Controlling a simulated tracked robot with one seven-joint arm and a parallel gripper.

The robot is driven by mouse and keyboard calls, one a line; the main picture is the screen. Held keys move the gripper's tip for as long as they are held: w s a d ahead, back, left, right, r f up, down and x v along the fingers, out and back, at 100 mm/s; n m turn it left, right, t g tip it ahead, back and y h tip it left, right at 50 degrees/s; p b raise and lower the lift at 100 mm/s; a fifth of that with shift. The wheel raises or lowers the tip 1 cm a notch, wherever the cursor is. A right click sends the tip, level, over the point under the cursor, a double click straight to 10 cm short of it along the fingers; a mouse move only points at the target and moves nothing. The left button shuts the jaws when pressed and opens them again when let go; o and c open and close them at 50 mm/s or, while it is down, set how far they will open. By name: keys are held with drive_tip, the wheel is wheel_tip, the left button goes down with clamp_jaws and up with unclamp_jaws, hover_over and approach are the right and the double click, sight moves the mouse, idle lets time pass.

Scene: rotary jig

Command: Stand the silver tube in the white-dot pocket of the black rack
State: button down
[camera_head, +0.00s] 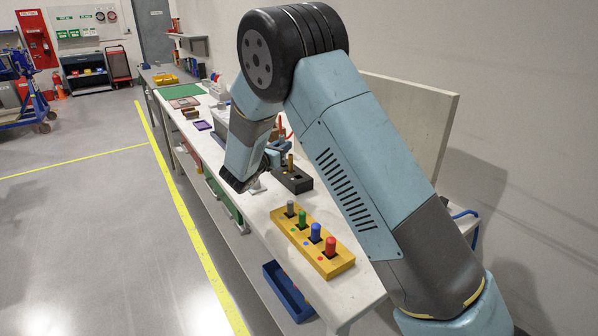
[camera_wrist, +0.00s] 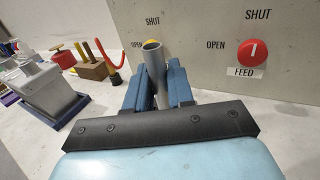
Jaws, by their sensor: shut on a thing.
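My gripper (camera_wrist: 158,74) is shut on the silver tube (camera_wrist: 153,60), a plain grey pipe with its open end up, in the wrist view. The tube's lower part is hidden between the fingers. In the head view the black rack (camera_head: 303,186) lies on the bench beyond the yellow block, and a brass-coloured tube (camera_head: 290,162) shows upright at it. My arm hides much of the gripper in the head view, and I cannot make out the silver tube there. The rack is not seen in the wrist view.
A yellow block (camera_head: 335,264) with grey, green, blue and red pegs stands nearer on the bench. A grey bin (camera_wrist: 52,97) and a wooden tool block (camera_wrist: 93,70) stand left.

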drive_tip(key=d+f, duration=0.2)
drive_tip(key=f, duration=0.1)
drive_tip(key=d+f, duration=0.1)
drive_tip(key=f, duration=0.2)
drive_tip(key=d+f, duration=0.2)
drive_tip(key=f, duration=0.1)
drive_tip(key=shift+w+d+f, duration=0.15)
drive_tip(key=shift+w+d, duration=0.15)
drive_tip(key=shift+w, duration=0.1)
drive_tip(key=c, duration=1)
unclamp_jaws()
drive_tip(key=shift+v, duration=3.8)
